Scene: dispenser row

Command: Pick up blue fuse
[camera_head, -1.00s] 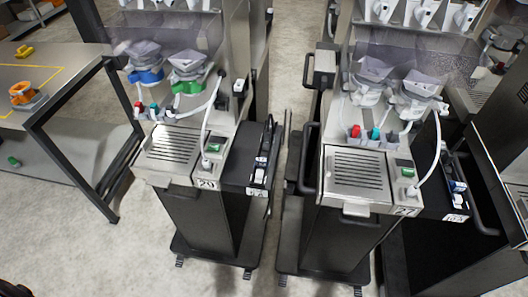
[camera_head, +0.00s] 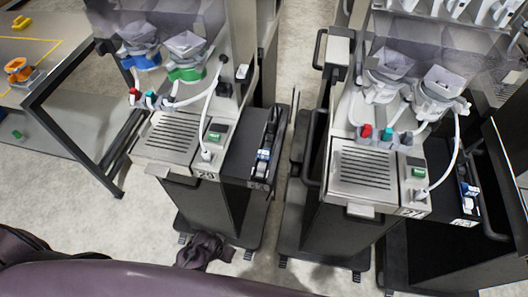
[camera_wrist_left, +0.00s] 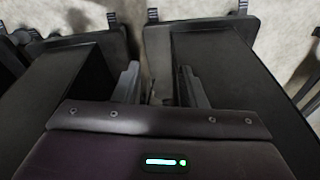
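Small blue-and-white pieces show in the black side holders of both dispensers: one on the left dispenser (camera_head: 262,156) and one on the right dispenser (camera_head: 469,189). They are too small for me to tell which is the blue fuse. In the left wrist view my left gripper (camera_wrist_left: 158,80) has its two grey fingers apart, with nothing between them. It points down toward the dark dispenser bases, and no fuse shows there. A dark purple part of mine stands low in front of the left dispenser in the head view. My right gripper is not in view.
The left dispenser's slotted tray (camera_head: 170,138) and the right dispenser's slotted tray (camera_head: 364,168) face me. A narrow floor gap (camera_head: 287,190) separates the dispensers. A bench (camera_head: 52,65) with an orange part (camera_head: 18,69) stands at the left. Black handles stick out beside the right dispenser.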

